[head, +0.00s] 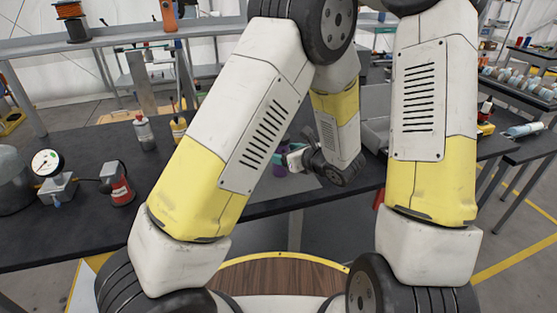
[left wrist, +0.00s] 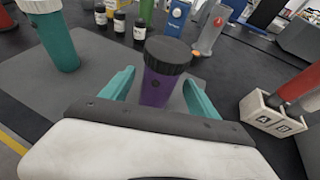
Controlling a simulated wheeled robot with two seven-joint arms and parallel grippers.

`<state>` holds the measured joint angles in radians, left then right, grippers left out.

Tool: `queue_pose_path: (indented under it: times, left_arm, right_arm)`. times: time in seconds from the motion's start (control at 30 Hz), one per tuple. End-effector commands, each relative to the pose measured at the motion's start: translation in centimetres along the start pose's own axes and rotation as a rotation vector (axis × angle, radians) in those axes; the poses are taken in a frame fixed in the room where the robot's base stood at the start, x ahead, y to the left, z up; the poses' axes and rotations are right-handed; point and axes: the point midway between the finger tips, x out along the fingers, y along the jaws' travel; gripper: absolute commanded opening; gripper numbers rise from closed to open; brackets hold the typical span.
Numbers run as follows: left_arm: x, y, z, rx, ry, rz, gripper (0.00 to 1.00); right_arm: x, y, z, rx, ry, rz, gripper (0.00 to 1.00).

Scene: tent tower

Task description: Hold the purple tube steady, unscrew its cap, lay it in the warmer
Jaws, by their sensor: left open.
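The purple tube (left wrist: 158,88) stands upright with a ribbed black cap (left wrist: 168,54) on top in the left wrist view. My left gripper (left wrist: 157,78) is open, with one teal finger on each side of the tube. A gap shows beside the tube, so the fingers do not appear closed on it. In the head view the purple tube (head: 280,171) is a small patch beside my left gripper (head: 288,158), mostly hidden by my arm. My right gripper is out of view. I cannot make out which thing is the warmer.
A teal tube (left wrist: 57,42) stands on the grey mat (left wrist: 50,92). Small dark bottles (left wrist: 120,22) stand behind. A gauge (head: 47,163) and red can (head: 117,184) are on the dark bench (head: 60,225).

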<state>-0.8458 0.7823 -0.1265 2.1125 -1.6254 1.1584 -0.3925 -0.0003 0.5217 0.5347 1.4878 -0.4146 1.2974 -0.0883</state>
Motion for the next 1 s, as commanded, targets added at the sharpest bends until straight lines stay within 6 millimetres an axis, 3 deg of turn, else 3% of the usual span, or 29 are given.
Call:
queue_pose_path:
  times: [0.3,0.7,1.0]
  left_arm:
    - [4.5,0.1,0.0,-0.001,0.0,0.004,0.69]
    - [5.4,0.1,0.0,-0.001,0.0,0.001,0.69]
    - [5.3,0.1,0.0,-0.001,0.0,0.001,0.12]
  right_arm:
    - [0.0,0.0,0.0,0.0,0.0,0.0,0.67]
    - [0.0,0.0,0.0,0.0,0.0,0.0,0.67]
    - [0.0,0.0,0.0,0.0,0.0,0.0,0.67]
